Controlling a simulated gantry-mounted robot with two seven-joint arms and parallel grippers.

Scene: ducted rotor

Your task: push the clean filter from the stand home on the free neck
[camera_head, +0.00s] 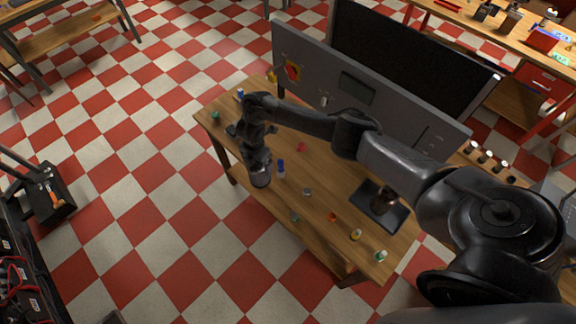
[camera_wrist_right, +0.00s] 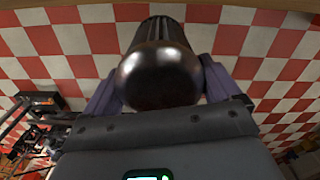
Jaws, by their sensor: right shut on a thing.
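My right gripper (camera_head: 257,160) hangs over the left part of the wooden table. It is shut on a dark filter (camera_head: 261,178), whose lower end shows below the fingers. In the right wrist view the filter (camera_wrist_right: 160,75) has a glossy domed end towards the camera and a ribbed body beyond, between the two fingers. I cannot make out the free neck or the stand. My left gripper is not in view.
Several small bottles and caps stand on the table (camera_head: 318,222), including a blue-capped one (camera_head: 281,168) beside the held filter. The checkered floor in front is open.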

